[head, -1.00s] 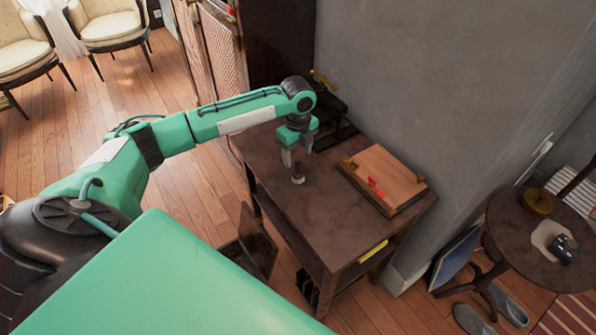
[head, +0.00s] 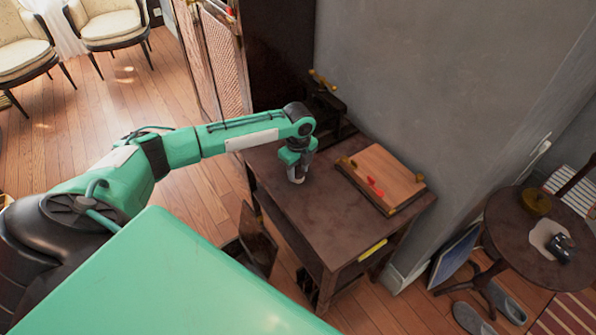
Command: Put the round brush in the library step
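My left gripper (head: 297,176) points down over the left part of the dark table top. A small object with a pale lower end, which may be the round brush, shows only in part at its fingertips. The fingers are around or right beside it, and I cannot tell whether they are closed on it. A dark wooden piece, perhaps the library step (head: 257,240), stands on the floor at the table's left side, partly hidden behind my green body. My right gripper is out of view.
The dark table (head: 330,222) holds a wooden box (head: 385,175) with a red item (head: 375,187) on top. A dark metal device (head: 325,100) stands at its back. A round side table (head: 525,240) is at the right. The table's front middle is bare.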

